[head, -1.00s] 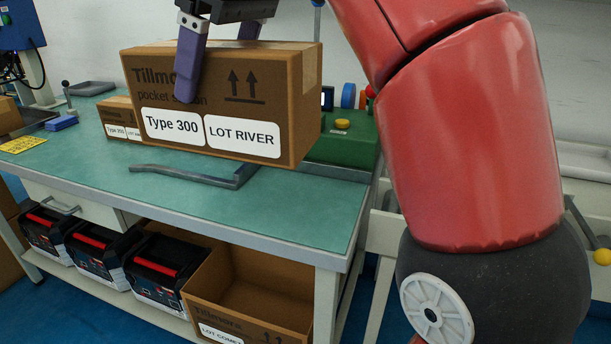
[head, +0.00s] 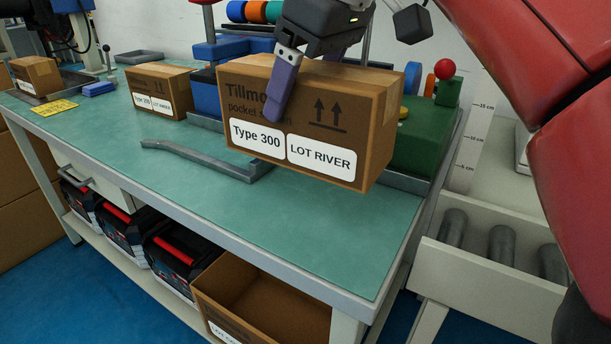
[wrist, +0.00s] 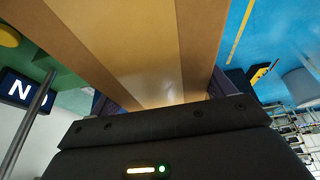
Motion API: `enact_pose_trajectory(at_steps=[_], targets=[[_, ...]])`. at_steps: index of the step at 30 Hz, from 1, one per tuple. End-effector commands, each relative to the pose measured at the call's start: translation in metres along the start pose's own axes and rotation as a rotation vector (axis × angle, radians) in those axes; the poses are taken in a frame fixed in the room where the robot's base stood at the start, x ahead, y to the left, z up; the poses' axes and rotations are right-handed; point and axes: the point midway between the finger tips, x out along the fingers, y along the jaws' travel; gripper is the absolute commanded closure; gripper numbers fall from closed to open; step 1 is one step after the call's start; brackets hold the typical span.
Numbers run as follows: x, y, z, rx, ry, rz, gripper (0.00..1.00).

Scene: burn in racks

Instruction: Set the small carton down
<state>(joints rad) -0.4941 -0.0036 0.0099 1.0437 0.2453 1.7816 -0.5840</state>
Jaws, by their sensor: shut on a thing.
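The small carton (head: 310,115) is a brown box marked "Type 300" and "LOT RIVER". My gripper (head: 290,85) is shut on it from above, with one purple finger on its labelled front face and the other mostly hidden behind it. The carton hangs over the right part of the green bench top (head: 330,230), slightly tilted in the head view. I cannot tell whether its bottom touches the bench. In the wrist view the carton's taped top (wrist: 150,60) fills the middle, close under my gripper.
A grey angled bar (head: 205,160) lies on the bench left of the carton. A green fixture (head: 425,140) stands at right. The bench front is clear. An open box (head: 265,300) and toolboxes (head: 180,255) sit below.

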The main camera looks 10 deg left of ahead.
Motion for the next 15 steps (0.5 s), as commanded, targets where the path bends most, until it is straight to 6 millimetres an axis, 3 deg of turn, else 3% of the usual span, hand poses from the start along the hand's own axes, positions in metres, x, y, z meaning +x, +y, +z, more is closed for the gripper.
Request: enact_pose_trajectory(at_steps=[1, 6, 15], targets=[[0.015, -0.001, 0.008, 0.0, 0.001, 0.0, 0.76], [0.042, -0.001, 0.018, -0.002, 0.002, 0.001, 0.76], [0.064, -0.001, 0.027, -0.001, 0.002, 0.001, 0.76]])
